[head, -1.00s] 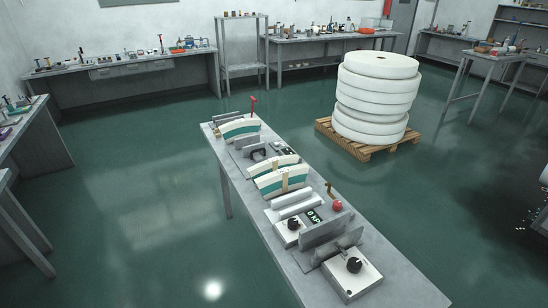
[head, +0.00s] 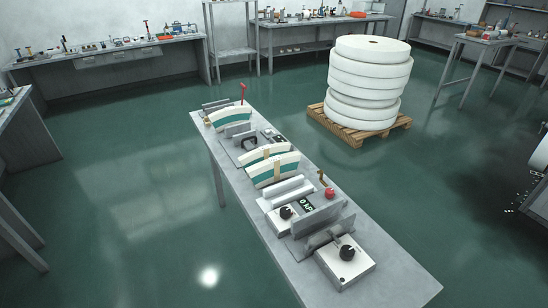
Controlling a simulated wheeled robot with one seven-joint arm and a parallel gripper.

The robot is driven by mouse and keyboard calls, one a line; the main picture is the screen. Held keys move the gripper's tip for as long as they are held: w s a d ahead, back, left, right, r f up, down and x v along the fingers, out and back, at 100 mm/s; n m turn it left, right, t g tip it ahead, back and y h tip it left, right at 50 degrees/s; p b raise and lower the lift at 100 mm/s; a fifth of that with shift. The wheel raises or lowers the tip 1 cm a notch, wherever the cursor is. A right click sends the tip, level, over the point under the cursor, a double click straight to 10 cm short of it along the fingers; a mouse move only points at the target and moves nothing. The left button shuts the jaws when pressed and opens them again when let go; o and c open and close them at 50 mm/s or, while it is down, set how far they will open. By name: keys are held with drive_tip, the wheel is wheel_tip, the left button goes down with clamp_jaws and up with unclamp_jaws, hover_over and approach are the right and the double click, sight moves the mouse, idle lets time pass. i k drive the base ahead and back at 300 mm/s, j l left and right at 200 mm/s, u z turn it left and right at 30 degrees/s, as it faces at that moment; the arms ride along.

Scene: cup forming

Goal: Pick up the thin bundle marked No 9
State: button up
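Two curved white-and-green bundles with tan bands stand close together on the middle of a long grey table (head: 375,262). The nearer bundle (head: 262,178) partly hides the farther one (head: 246,157). A third curved white-and-green bundle (head: 231,118) stands near the table's far end. No number marking can be read on any of them, so I cannot tell which is No 9. My gripper is not in view.
White boxes with black knobs (head: 347,253), a grey press-like plate (head: 318,219), a small display (head: 306,204) and a red knob (head: 330,192) crowd the table's near half. A pallet (head: 335,121) with stacked white rolls (head: 368,75) stands behind to the right. The green floor at left is clear.

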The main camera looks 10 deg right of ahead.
sight(276, 168)
drive_tip(key=i+j, duration=0.35)
drive_tip(key=i+j+z, duration=0.1)
drive_tip(key=i+j, duration=0.25)
drive_tip(key=j, duration=0.2)
drive_tip(key=i+j, duration=0.3)
drive_tip(key=j, duration=0.15)
drive_tip(key=i+j, duration=0.35)
drive_tip(key=i+j+z, duration=0.1)
drive_tip(key=i+j, duration=0.2)
drive_tip(key=j, duration=0.25)
drive_tip(key=i+j, duration=0.35)
drive_tip(key=j, duration=0.15)
